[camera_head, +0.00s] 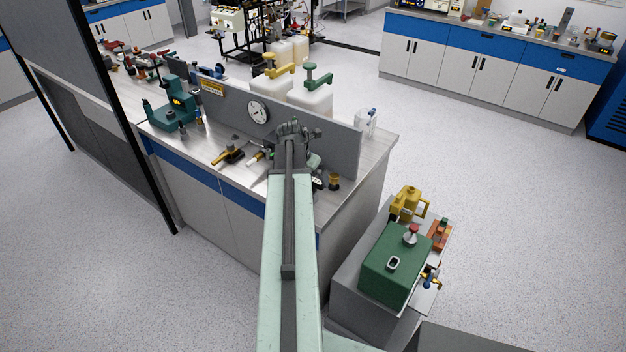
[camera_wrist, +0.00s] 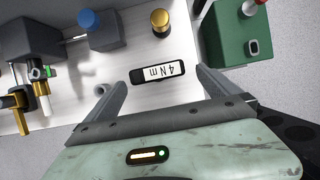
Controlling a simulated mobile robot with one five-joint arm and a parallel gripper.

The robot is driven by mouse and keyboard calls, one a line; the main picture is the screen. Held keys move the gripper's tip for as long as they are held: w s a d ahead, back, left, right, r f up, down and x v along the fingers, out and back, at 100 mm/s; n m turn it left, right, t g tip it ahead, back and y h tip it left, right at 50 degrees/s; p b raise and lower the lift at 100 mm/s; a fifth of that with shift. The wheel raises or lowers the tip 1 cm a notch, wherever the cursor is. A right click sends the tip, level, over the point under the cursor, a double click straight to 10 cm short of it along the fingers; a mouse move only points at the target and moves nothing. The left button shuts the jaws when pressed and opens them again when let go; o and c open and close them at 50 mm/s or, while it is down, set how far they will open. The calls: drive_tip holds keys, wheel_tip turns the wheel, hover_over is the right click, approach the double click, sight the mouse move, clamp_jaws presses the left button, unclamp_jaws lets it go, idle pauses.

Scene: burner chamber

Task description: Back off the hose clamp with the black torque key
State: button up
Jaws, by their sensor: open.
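My gripper (camera_wrist: 161,77) is open and empty above the bench top in the wrist view, its two fingers spread either side of a black-framed "4 Nm" label (camera_wrist: 158,72). A round piece with a gold top and black band (camera_wrist: 160,21) stands just beyond the label; I cannot tell whether it is the black torque key. Brass, white and black fittings with a green ring (camera_wrist: 39,88) are at the left; I cannot tell whether the hose clamp is among them. In the head view my arm covers part of the bench around my gripper.
A grey block with a blue knob (camera_wrist: 90,20) and a dark block (camera_wrist: 30,38) stand by the fittings. A green box (camera_head: 395,265) sits on a low stand right of the bench. A grey upright panel (camera_head: 335,150) runs along the bench behind my gripper. Floor at the right is clear.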

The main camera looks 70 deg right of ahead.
sight(314, 184)
drive_tip(key=b+x, duration=0.2)
drive_tip(key=shift+d+f+b, duration=0.1)
drive_tip(key=shift+f+b, duration=0.2)
drive_tip(key=shift+f, duration=0.1)
drive_tip(key=b+x, duration=0.4)
drive_tip(key=x, duration=0.1)
drive_tip(key=shift+w+d+f+b, duration=0.1)
drive_tip(key=shift+w+d+b, duration=0.15)
drive_tip(key=shift+b, duration=0.15)
drive_tip(key=shift+s, duration=0.1)
drive_tip(key=shift+c, duration=0.3)
drive_tip(key=c, duration=1.4)
wheel_tip(314, 184, up, 11)
drive_tip(key=p, duration=1)
drive_tip(key=shift+f+p, duration=0.15)
drive_tip(key=shift+p, duration=0.15)
drive_tip(key=shift+f, duration=0.1)
